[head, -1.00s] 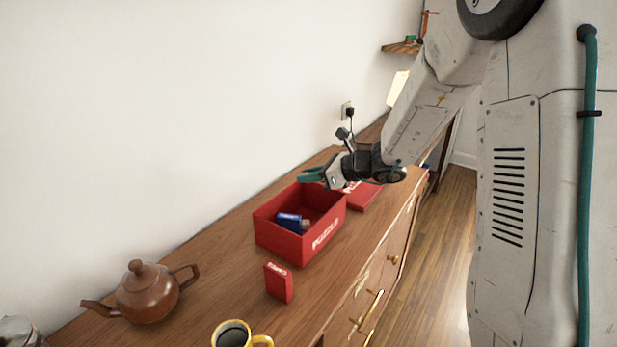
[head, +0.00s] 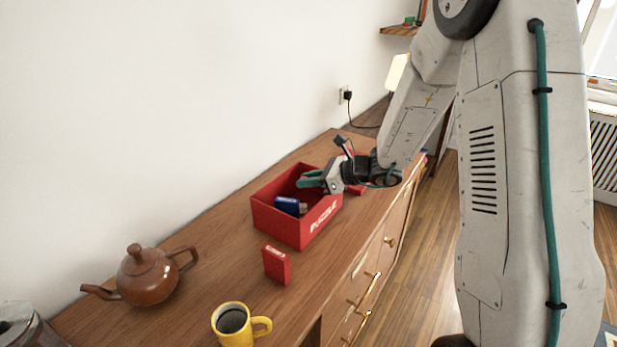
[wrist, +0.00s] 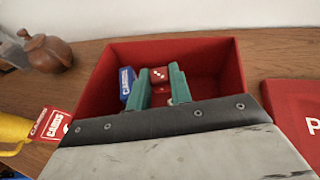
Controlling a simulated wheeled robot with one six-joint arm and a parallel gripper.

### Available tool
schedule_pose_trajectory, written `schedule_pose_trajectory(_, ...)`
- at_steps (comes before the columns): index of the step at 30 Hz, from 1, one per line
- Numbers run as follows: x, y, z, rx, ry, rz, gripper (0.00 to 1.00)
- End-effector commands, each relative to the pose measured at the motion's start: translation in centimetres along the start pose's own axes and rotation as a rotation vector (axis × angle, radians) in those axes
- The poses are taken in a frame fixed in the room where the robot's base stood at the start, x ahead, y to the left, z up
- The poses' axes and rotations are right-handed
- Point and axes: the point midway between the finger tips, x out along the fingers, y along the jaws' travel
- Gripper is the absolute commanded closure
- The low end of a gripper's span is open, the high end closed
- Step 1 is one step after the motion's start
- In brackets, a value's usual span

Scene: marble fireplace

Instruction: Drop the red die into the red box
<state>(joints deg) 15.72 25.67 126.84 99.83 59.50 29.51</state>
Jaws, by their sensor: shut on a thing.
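The open red box (head: 277,221) stands on the wooden sideboard, with "PUZZLE" on its side. My gripper (head: 306,182) is over the box's opening, seen from the side in the head view. In the wrist view, its green fingers (wrist: 161,88) are shut on the red die (wrist: 159,75), which shows white pips. The die appears over the inside of the box; its exact height above the floor is hard to tell. It is hidden in the head view. A blue card pack (head: 287,205) lies inside the box, left of the fingers in the wrist view (wrist: 127,84).
A red card box (head: 277,265) stands in front of the red box. A yellow mug (head: 234,322) and a brown teapot (head: 147,277) are nearer. The red lid (wrist: 296,120) lies right of the box in the wrist view. The wall runs behind.

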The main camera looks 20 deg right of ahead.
Motion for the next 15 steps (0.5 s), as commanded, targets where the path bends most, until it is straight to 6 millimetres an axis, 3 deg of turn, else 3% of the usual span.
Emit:
schedule_pose_trajectory(2,0.00,0.00,0.01,0.000,0.000,0.000,1.00)
schedule_pose_trajectory(3,0.00,0.00,0.01,0.000,0.000,0.000,0.68)
schedule_pose_trajectory(5,0.00,0.00,0.01,0.000,0.000,0.000,0.54)
schedule_pose_trajectory(15,-0.47,-0.05,0.01,0.000,0.000,-0.001,0.54)
